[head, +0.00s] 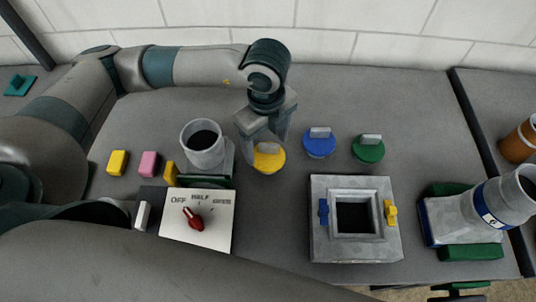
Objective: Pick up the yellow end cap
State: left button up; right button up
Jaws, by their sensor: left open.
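The yellow end cap (268,159) is a round disc with a grey raised tab on top, lying on the grey bench. My left gripper (264,138) points down right above it, jaws open, with its fingers around or close to the tab. I cannot tell whether the fingers touch the cap. A blue end cap (319,146) and a green end cap (368,151) of the same form lie to its right. My right gripper is not in view.
A grey cup-like duct piece (203,150) stands left of the gripper. A panel with a red knob (194,219) is in front of it. A square grey frame (340,248) with blue and yellow clips and a pale pipe (467,214) are to the right. Yellow (117,163) and pink (149,164) blocks lie left.

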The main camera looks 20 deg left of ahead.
aim_at(268, 155)
pick_arm(q)
jog(key=f, duration=0.1)
jog(key=f+p, duration=0.1)
jog(key=f, duration=0.1)
jog(key=shift+s+d, duration=0.2)
jog(key=shift+s, duration=0.1)
jog(key=shift+f, duration=0.45)
jog(key=c, duration=0.7)
